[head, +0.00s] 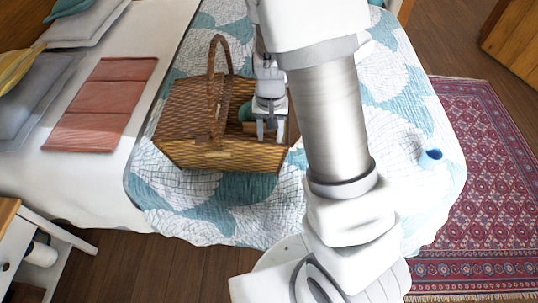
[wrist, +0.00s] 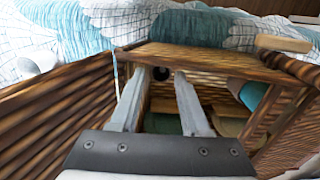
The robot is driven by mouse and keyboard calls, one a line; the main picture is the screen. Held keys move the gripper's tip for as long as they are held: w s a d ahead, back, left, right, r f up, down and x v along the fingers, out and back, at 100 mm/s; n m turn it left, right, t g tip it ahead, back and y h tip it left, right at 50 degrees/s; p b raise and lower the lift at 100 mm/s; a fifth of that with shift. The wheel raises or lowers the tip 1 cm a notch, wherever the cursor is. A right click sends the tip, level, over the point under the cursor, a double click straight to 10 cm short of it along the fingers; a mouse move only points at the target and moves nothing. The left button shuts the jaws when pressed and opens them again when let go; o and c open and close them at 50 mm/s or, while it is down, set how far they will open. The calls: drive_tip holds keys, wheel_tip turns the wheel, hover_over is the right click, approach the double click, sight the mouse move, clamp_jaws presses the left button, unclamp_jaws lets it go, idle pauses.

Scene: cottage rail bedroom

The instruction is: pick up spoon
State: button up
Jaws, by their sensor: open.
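I cannot clearly make out a spoon in either view. A woven wicker basket (head: 215,155) stands on the bed, with its right side open. My gripper (head: 268,134) points down into that open side. In the wrist view my gripper (wrist: 158,80) is open, its two grey fingers apart within the basket walls (wrist: 50,108), with nothing seen held between them. Beyond the fingertips is a small dark round thing (wrist: 161,73), too small to name. A teal item (wrist: 252,94) and a tan item (wrist: 228,126) lie inside at the right. My fingers and palm hide part of the basket floor.
The basket's tall handle (head: 212,65) rises left of my gripper. A small blue object (head: 431,154) lies on the patterned quilt (head: 400,120) at the right. A folded red cloth (head: 103,100) and pillows are at left. The quilt right of my arm is mostly clear.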

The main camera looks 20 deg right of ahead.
drive_tip(key=f, duration=0.2)
drive_tip(key=f+b, duration=0.1)
drive_tip(key=f, duration=0.2)
drive_tip(key=shift+w+a+f, duration=0.15)
drive_tip(key=shift+w, duration=0.05)
clamp_jaws()
idle(1.2)
